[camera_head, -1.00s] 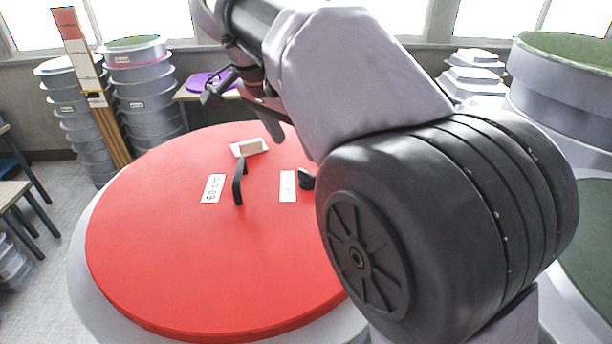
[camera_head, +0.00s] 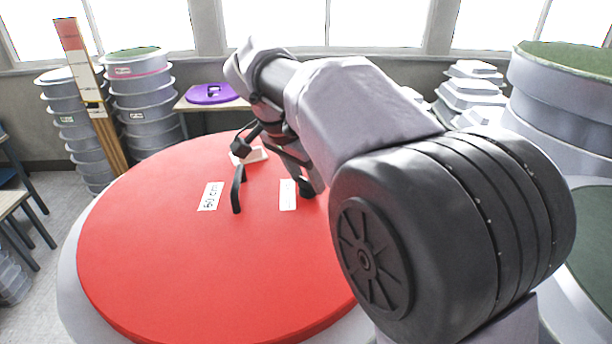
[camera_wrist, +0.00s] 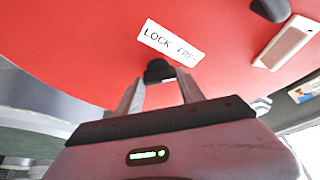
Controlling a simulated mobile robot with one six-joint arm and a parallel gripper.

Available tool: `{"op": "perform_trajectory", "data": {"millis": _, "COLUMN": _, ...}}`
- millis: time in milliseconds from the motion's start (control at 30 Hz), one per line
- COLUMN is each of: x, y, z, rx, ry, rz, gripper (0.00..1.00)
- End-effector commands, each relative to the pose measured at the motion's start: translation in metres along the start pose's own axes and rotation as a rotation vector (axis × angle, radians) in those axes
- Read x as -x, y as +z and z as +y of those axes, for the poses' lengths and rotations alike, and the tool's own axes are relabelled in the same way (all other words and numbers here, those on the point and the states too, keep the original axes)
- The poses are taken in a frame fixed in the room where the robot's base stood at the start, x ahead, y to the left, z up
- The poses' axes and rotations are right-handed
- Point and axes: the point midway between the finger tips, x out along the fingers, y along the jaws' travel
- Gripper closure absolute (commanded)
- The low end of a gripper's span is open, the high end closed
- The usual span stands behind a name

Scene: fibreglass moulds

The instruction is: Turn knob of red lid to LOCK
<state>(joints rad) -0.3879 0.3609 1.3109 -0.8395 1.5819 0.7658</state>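The red lid (camera_head: 150,255) lies flat on a large round mould; it also fills the top of the wrist view (camera_wrist: 70,40). Its small black knob (camera_wrist: 158,71) shows beside a white label (camera_wrist: 171,42) reading LOCK and FREE (partly cut by glare). In the head view the knob (camera_head: 306,189) is partly hidden by my arm. My gripper (camera_wrist: 160,78) is open, with one pale finger on each side of the knob, its tips close to the knob's sides. Contact cannot be made out. Which way the knob points is unclear.
A black arched handle (camera_head: 238,189) stands on the lid left of the knob, by a "60 cm" label (camera_head: 210,196). A pale block (camera_wrist: 287,42) sits on the lid behind it. Stacked moulds (camera_head: 140,100) and a purple lid (camera_head: 212,93) on a table stand behind.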

Motion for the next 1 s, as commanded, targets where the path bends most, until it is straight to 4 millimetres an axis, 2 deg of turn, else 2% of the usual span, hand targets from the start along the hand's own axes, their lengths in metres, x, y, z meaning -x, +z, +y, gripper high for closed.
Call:
{"op": "perform_trajectory", "data": {"millis": 33, "x": 0.0, "y": -0.0001, "z": -0.0001, "rx": 0.0, "ry": 0.0, "rz": 0.0, "gripper": 0.84}}
{"op": "perform_trajectory", "data": {"millis": 100, "x": 0.0, "y": -0.0001, "z": -0.0001, "rx": 0.0, "ry": 0.0, "rz": 0.0, "gripper": 0.95}}
{"op": "perform_trajectory", "data": {"millis": 467, "x": -0.0007, "y": -0.0002, "z": 0.0008, "rx": 0.074, "ry": -0.031, "rz": 0.001, "gripper": 0.95}}
{"op": "perform_trajectory", "data": {"millis": 1000, "x": 0.0, "y": -0.0018, "z": 0.004, "rx": 0.508, "ry": -0.211, "rz": 0.002, "gripper": 0.95}}
